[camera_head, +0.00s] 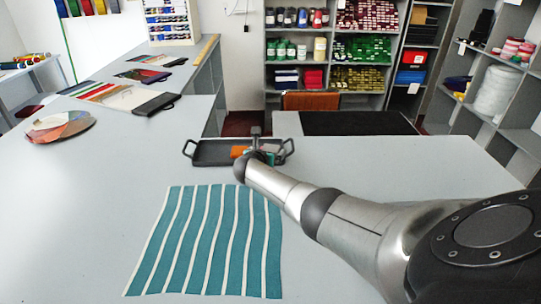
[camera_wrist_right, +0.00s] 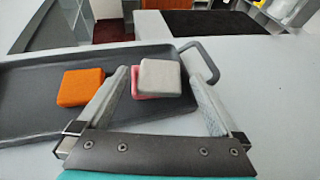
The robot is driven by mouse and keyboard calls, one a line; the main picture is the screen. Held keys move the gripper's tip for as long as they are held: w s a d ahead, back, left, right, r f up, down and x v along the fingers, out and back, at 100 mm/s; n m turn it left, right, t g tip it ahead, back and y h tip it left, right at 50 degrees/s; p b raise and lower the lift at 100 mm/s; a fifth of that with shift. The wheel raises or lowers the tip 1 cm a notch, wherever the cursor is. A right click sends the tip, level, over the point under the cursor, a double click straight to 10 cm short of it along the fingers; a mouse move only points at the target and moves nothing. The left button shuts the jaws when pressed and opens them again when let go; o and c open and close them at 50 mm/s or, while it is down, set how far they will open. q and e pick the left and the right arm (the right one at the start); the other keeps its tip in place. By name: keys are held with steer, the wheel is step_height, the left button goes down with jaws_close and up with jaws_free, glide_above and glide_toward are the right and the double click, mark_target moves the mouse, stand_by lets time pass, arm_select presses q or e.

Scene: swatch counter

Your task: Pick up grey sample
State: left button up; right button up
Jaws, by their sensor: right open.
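The grey sample (camera_wrist_right: 160,76) is a small rounded block in the right wrist view. It overlaps a pink sample (camera_wrist_right: 136,84), which shows only at its left edge; I cannot tell whether it rests on it. An orange sample (camera_wrist_right: 80,88) lies to the left on the dark tray (camera_wrist_right: 30,120). My right gripper (camera_wrist_right: 160,70) is open, its fingers on either side of the grey sample in the picture, with gaps showing. In the head view, my right arm reaches over the tray (camera_head: 210,154) and largely hides the gripper and the grey sample. My left gripper is out of view.
A teal-and-white striped cloth (camera_head: 205,240) lies on the counter (camera_head: 80,220) in front of the tray. A round fan of swatches (camera_head: 60,127) and a swatch board (camera_head: 130,97) lie to the left. Shelves stand behind. The counter right of the tray looks clear.

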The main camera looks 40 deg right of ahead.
steer(key=shift+w+d+f, duration=0.1)
steer(key=shift+d, duration=0.05)
steer(key=c, duration=1.4)
steer(key=shift+o, duration=0.2)
